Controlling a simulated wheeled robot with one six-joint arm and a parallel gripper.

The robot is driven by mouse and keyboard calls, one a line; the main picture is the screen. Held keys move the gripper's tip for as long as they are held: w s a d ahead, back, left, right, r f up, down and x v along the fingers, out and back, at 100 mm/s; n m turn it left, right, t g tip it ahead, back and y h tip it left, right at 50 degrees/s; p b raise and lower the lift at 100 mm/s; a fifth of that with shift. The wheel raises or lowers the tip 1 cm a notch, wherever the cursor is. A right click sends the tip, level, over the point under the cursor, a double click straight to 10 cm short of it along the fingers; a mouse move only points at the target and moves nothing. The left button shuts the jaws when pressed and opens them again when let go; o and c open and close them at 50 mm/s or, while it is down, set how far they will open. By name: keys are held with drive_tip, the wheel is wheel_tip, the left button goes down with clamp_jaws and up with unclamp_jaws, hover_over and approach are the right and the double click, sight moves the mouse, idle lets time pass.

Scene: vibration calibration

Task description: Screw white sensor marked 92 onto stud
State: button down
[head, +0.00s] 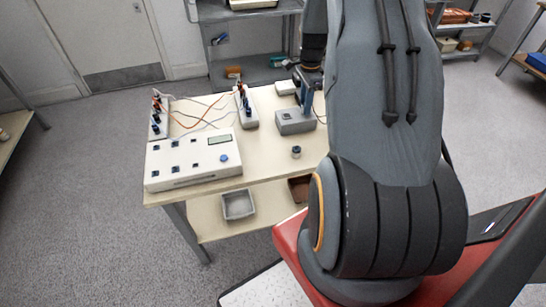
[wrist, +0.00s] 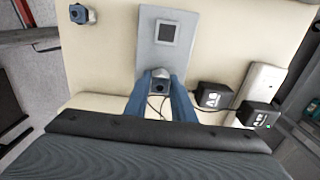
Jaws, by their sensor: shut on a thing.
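My gripper (wrist: 160,80) is shut on a small light-grey piece with a dark round end (wrist: 160,87), which looks like a sensor; no number is readable on it. In the head view my gripper (head: 304,100) points down at the grey block (head: 296,124), partly behind my arm. In the wrist view the grey block (wrist: 150,57), with a dark square on its face, lies just beyond the fingertips. I cannot tell whether the held piece touches the block. No stud is clearly visible. Another small dark-topped sensor (head: 296,152) stands on the table, also at the wrist view's top left (wrist: 82,14).
A white instrument box (head: 192,160) with a display fills the table's (head: 265,165) front left. Two white racks (head: 158,125) (head: 246,112) with dark connectors and loose cables stand behind. Black plugs (wrist: 213,96) sit right of my fingers in the wrist view. Bins (head: 238,205) lie on the lower shelf.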

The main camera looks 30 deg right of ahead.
drive_tip(key=shift+r, duration=0.1)
drive_tip(key=shift+m+b, duration=0.35)
drive_tip(key=shift+m, duration=1.65)
drive_tip(key=shift+w, duration=0.1)
drive_tip(key=shift+m, duration=0.9)
drive_tip(key=shift+m+b, duration=0.35)
drive_tip(key=shift+m, duration=0.75)
drive_tip(key=shift+m+b, duration=0.4)
drive_tip(key=shift+m, duration=1.6)
